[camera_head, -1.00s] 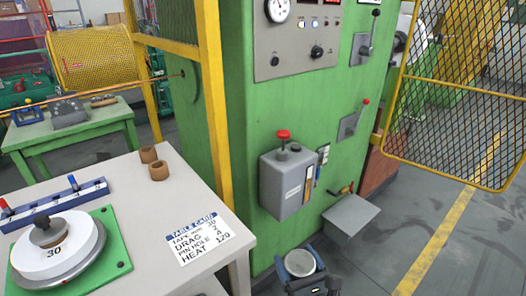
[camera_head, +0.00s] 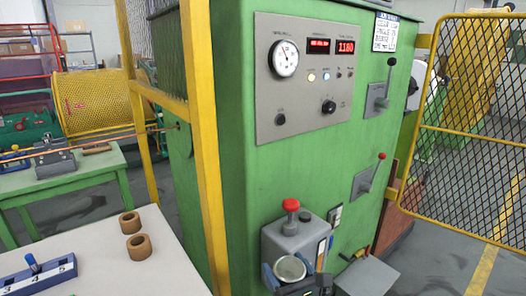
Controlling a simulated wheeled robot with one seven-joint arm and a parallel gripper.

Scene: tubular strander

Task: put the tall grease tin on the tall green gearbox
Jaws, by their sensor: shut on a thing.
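My gripper (camera_head: 297,281) is at the bottom of the head view, its dark jaws partly cut off by the frame edge. It is shut on a tin with a round, pale grey top (camera_head: 290,268), which I take to be the grease tin. Only its top shows clearly; its height is hidden. The tin appears in front of the grey box on the green machine. The tall green cabinet (camera_head: 230,140), apparently the gearbox, fills the middle of the view. Its top (camera_head: 300,4) shows only as a strip at the upper edge, well above the tin.
The cabinet's front bears a gauge panel (camera_head: 300,75), levers (camera_head: 378,100) and a grey box with a red knob (camera_head: 291,204). A yellow guard post (camera_head: 205,140) stands left, a yellow mesh gate (camera_head: 470,140) right. A pale table (camera_head: 150,260) is at lower left.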

